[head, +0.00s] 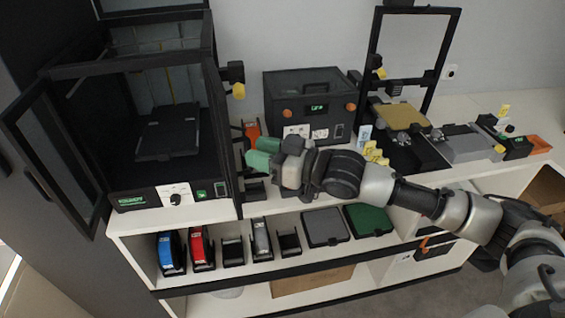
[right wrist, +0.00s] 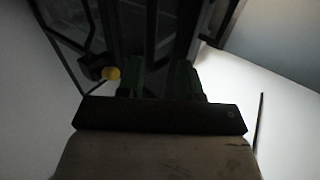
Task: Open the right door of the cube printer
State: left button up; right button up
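The cube printer (head: 150,195) is the black-framed box at the left of the head view, with a print bed inside. Its left door (head: 62,150), glazed and black-framed, stands swung wide open. Its right door (head: 222,150) shows as a narrow dark panel at the printer's right front, seen nearly edge-on and swung outward. My right gripper (head: 260,153) is just right of this door, green fingertips pointing left toward it. The right wrist view shows the two fingers (right wrist: 158,82) apart, with dark frame bars beyond; contact is unclear. My left gripper is not in view.
A dark box with a lit display (head: 310,100) stands behind my right arm. Another open-frame printer (head: 400,115) is farther right. Spools (head: 172,252) and plates (head: 325,228) fill the shelf below. A yellow-tipped fixture (head: 238,85) sits beside the door.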

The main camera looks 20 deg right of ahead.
jog(key=b+v, duration=0.1)
jog(key=v, duration=0.5)
jog(key=shift+f, duration=0.25)
